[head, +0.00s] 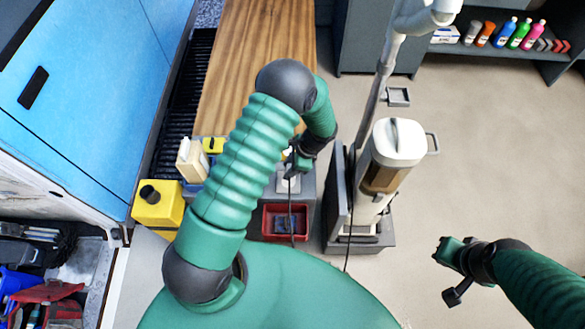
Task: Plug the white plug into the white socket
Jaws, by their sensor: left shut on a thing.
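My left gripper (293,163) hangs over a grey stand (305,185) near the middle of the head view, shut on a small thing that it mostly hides. A small white bit beside its fingers appears to be the white plug (287,153). A white piece that looks like the white socket (288,184) sits on the stand, just below the fingers in the picture. I cannot tell whether plug and socket touch. A dark cable hangs down from there. My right gripper (440,251) is out over bare floor at the lower right, holding nothing that I can see; its jaw gap is unclear.
A red bin (286,222) with dark items stands below the grey stand. A white and brown vacuum-like machine (390,160) stands to the right. A yellow container (158,204) and a cream bottle (191,160) are left. A wooden bench (250,50) lies behind. Floor at right is clear.

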